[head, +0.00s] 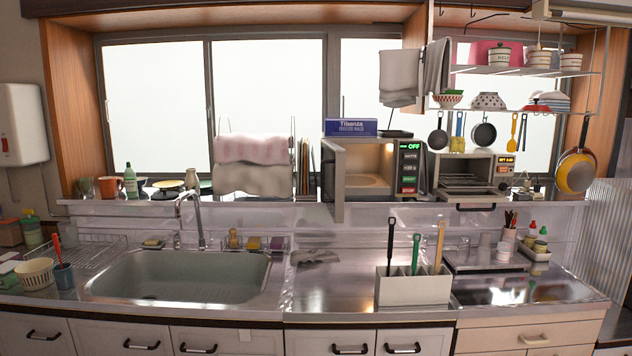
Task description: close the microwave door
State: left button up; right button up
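The microwave (408,144) stands on the shelf below the window, in the middle of the head view. Its door (333,182) is open, hinged at the left side and swung out toward me past the shelf's front edge. The lit inside with its pale turntable plate (366,181) shows, and it looks empty. The control panel at its right shows green "OFF" lettering. Neither of my grippers is in view.
A blue box (350,127) lies on top of the microwave. A toaster oven (468,175) stands to its right. On the counter below, a white utensil holder (413,289) has tall handles standing up from it. The sink (180,276) is at left. The counter between them is mostly clear.

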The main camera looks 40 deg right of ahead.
aim_at(333, 166)
jog(key=z, duration=1.2)
